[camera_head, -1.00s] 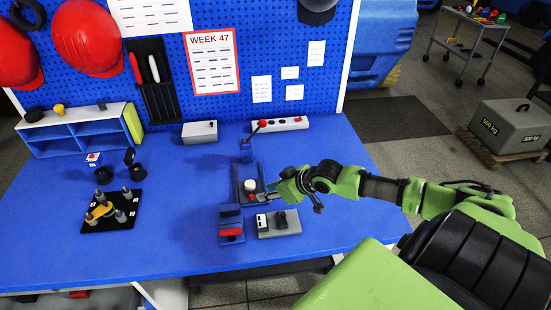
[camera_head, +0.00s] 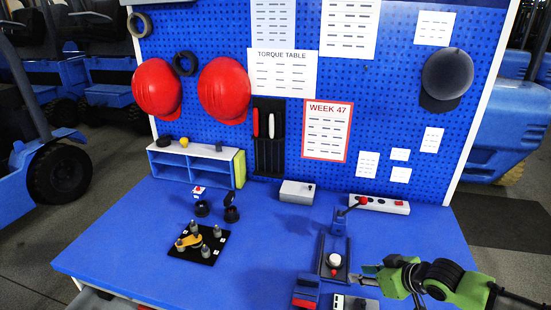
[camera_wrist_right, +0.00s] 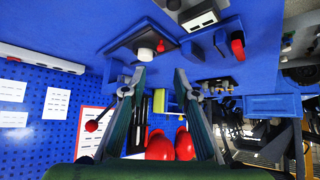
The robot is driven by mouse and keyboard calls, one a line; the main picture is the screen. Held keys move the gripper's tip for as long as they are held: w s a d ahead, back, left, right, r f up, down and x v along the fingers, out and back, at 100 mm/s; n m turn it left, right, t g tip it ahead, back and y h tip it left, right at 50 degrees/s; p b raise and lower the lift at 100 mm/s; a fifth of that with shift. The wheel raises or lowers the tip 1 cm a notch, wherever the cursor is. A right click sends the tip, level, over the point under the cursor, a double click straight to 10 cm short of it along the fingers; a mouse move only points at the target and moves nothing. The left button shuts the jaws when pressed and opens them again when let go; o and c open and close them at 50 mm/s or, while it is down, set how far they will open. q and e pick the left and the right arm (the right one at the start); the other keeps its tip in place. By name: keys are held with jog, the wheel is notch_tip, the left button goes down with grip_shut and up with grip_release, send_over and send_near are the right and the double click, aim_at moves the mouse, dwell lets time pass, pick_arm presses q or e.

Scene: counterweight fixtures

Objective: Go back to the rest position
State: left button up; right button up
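My right gripper (camera_head: 368,271) is at the lower right of the head view, just right of a dark fixture (camera_head: 322,272) with a white round knob (camera_head: 334,260) on the blue bench (camera_head: 130,240). In the right wrist view its two fingers (camera_wrist_right: 160,80) stand apart with nothing between them. The white knob (camera_wrist_right: 145,54) shows there beyond the fingertips; I cannot tell the exact gap. My left gripper is in neither view.
A lever with a red ball (camera_head: 363,200) stands behind the fixture. A grey box (camera_head: 297,192), a blue shelf (camera_head: 190,165) and a black plate with pegs (camera_head: 198,244) are on the bench. Red helmets (camera_head: 224,90) hang on the pegboard.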

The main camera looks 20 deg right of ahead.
jog(key=shift+n+g, duration=0.4)
jog(key=shift+g, duration=0.4)
jog(key=s+a+f, duration=0.3)
jog(key=s+a, duration=0.1)
jog(key=a, duration=0.1)
jog(key=s+a+f, duration=0.2)
jog(key=a, duration=0.1)
jog(key=shift+s+f, duration=0.2)
jog(key=shift+f, duration=0.15)
jog(key=s+a+m+g+h, duration=0.1)
jog(key=s+a+g, duration=0.1)
jog(key=s+a, duration=0.5)
jog(key=s+a+g+h, duration=0.1)
jog(key=s+a, duration=0.3)
jog(key=s, duration=0.5)
jog(key=s+f+g+b, duration=0.2)
jog(key=s+f+b, duration=0.1)
jog(key=f, duration=2.7)
jog(key=s+d+f+g+b, duration=0.1)
jog(key=s+d+f, duration=0.2)
jog(key=s+f, duration=1.3)
jog(key=shift+s, duration=0.2)
